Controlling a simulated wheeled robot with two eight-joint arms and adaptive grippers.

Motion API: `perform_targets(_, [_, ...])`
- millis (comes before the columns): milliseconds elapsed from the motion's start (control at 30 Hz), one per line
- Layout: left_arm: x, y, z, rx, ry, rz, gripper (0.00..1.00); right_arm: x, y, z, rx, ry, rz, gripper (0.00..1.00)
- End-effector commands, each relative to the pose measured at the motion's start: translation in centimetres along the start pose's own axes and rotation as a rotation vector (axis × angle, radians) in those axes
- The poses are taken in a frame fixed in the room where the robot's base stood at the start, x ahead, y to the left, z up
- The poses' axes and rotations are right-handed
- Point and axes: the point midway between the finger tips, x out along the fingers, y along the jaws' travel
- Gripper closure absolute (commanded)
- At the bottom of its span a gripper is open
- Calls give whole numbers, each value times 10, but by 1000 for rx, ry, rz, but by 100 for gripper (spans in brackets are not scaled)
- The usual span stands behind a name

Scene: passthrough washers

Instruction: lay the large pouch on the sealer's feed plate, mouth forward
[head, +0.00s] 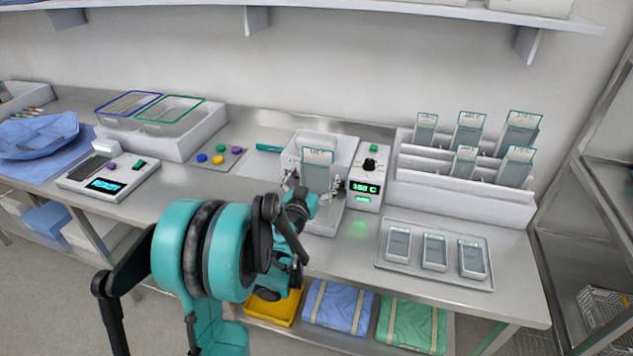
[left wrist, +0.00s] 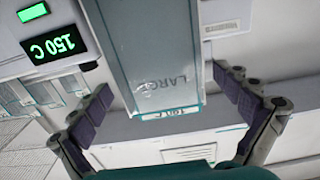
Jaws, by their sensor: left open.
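The large pouch (head: 317,172), pale grey with a teal-edged end, is at the white sealer (head: 345,150). It also shows in the left wrist view (left wrist: 155,50), marked LARGE, with a label at its near end. My left gripper (head: 308,190) is at the sealer's front. In the left wrist view its dark finger pads (left wrist: 165,85) stand apart, one on each side of the pouch, with gaps between pads and pouch. The feed plate (head: 326,222) shows partly beside my left arm. I cannot tell whether the pouch rests on it. My right gripper is not in view.
The sealer's control box (head: 364,188) reads 150 C. A tray (head: 390,272) with three pouches lies at front right, below a rack (head: 470,195) of several pouches. Left are coloured buttons (head: 219,157), a bin (head: 185,140) and a small device (head: 108,176).

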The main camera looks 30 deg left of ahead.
Motion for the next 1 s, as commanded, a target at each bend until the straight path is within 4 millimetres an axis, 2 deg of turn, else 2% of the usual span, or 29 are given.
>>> perform_targets(33, [0, 0, 0, 0, 0, 0, 0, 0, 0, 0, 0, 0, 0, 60])
perform_targets(133, [0, 0, 0, 0, 0, 0, 26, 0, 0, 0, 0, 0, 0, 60])
perform_targets(167, [0, 0, 0, 0, 0, 0, 33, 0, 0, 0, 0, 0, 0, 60])
perform_targets(200, [0, 0, 0, 0, 0, 0, 36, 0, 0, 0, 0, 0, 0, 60])
perform_targets(333, [0, 0, 0, 0, 0, 0, 36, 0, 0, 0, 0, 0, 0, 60])
perform_targets(367, [0, 0, 0, 0, 0, 0, 39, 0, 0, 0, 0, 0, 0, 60])
perform_targets(667, [-1, 0, -6, 0, 0, 0, 39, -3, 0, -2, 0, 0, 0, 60])
perform_targets(767, [-1, 0, -17, 0, 0, 0, 39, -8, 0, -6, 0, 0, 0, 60])
perform_targets(933, [-1, 0, -47, 0, 0, 0, 39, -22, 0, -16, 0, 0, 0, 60])
perform_targets(1000, [-10, 15, -54, 0, 0, 4, 39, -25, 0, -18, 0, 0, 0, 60])
